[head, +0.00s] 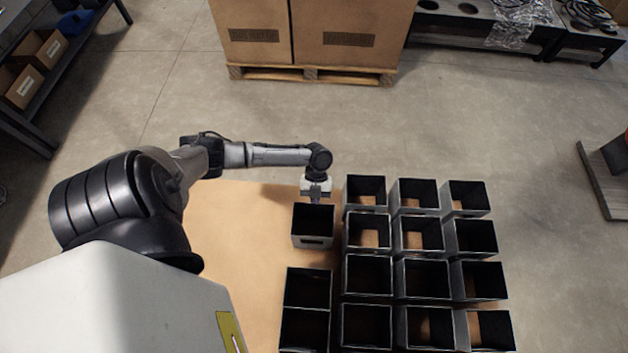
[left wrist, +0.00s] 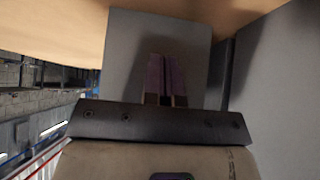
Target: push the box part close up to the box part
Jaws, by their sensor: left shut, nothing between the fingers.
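A dark grey open-topped box part (head: 313,240) stands alone on the tan table, with a slot in its near face. Another box part (head: 307,288) stands nearer me in the same column, with a gap of bare table between the two. My left gripper (head: 316,198) is shut and empty at the far side of the lone box part. In the left wrist view the closed fingers (left wrist: 166,78) stand in front of a flat grey box wall (left wrist: 190,30); I cannot tell whether they touch it. My right gripper is not in view.
Several more open boxes (head: 368,273) stand in rows just right of this column, close beside the lone box part. The tan tabletop (head: 240,235) is clear to the left. A pallet (head: 310,74) with cardboard boxes stands on the floor beyond.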

